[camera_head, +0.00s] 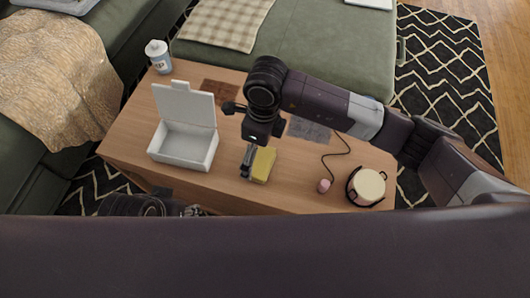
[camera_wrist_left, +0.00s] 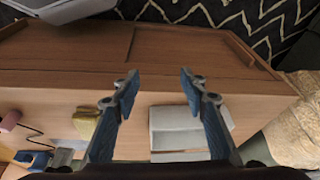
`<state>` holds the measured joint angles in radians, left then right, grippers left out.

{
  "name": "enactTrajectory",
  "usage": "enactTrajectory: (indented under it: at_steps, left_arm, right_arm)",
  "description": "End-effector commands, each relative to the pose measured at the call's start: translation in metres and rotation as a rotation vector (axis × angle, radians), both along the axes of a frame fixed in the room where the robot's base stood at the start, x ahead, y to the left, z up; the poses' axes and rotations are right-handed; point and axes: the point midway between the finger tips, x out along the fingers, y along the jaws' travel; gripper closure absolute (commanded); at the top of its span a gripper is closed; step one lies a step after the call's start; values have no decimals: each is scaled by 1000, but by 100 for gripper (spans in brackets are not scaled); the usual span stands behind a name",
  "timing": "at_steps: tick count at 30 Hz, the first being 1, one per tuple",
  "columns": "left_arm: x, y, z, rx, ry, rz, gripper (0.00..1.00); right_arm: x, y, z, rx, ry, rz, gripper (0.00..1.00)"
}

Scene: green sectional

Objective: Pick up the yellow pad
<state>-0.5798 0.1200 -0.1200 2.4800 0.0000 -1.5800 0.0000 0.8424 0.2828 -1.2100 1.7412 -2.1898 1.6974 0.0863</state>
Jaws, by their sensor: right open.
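The yellow pad (camera_head: 263,165) lies on the wooden table (camera_head: 225,188), right of the white box. It also shows in the left wrist view (camera_wrist_left: 87,122), left of my left fingers. My right gripper (camera_head: 249,157) reaches in from the right and points down, with dark finger parts close to the pad's left side. It is open; I cannot tell whether it touches the pad. My left gripper (camera_wrist_left: 158,82) is open and empty, its two blue-padded fingers wide apart. In the head view the left arm is mostly hidden at the table's near edge.
An open white box (camera_head: 184,147) stands at the left of the table, with a white bottle (camera_head: 158,57) behind it. A round cream-topped object (camera_head: 368,184) and a pink item (camera_head: 324,186) with a cord are at the right. Green sofas surround the table.

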Motion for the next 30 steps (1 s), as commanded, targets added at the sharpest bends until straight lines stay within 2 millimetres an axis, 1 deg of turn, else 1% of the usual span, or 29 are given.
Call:
enactTrajectory:
  at_steps: [1,3,5,9,14,19,22,24,30]
  left_arm:
    - [0,0,0,0,0,0,60]
    - [0,0,-1,0,0,0,60]
    - [0,0,-2,0,0,0,60]
    - [0,0,-6,0,0,0,60]
    - [0,0,-9,0,0,0,60]
    - [0,0,-16,0,0,0,60]
    - [11,-3,-15,-9,-41,-3,60]
    - [14,-4,-14,-10,-54,-4,60]
    - [14,-4,-13,-12,-56,-5,60]
  right_arm:
    - [6,-8,1,-42,-18,2,0]
    - [9,-15,-1,-76,-30,2,0]
    - [10,-17,-6,-88,-34,2,0]
    - [10,-17,-23,-91,-33,0,0]
    - [8,-14,-35,-87,-34,2,0]
    - [2,-9,-61,-87,-29,2,0]
    - [4,-10,-74,-87,-32,1,0]
    - [4,-10,-77,-86,-33,2,0]
    - [4,-10,-77,-85,-34,2,1]
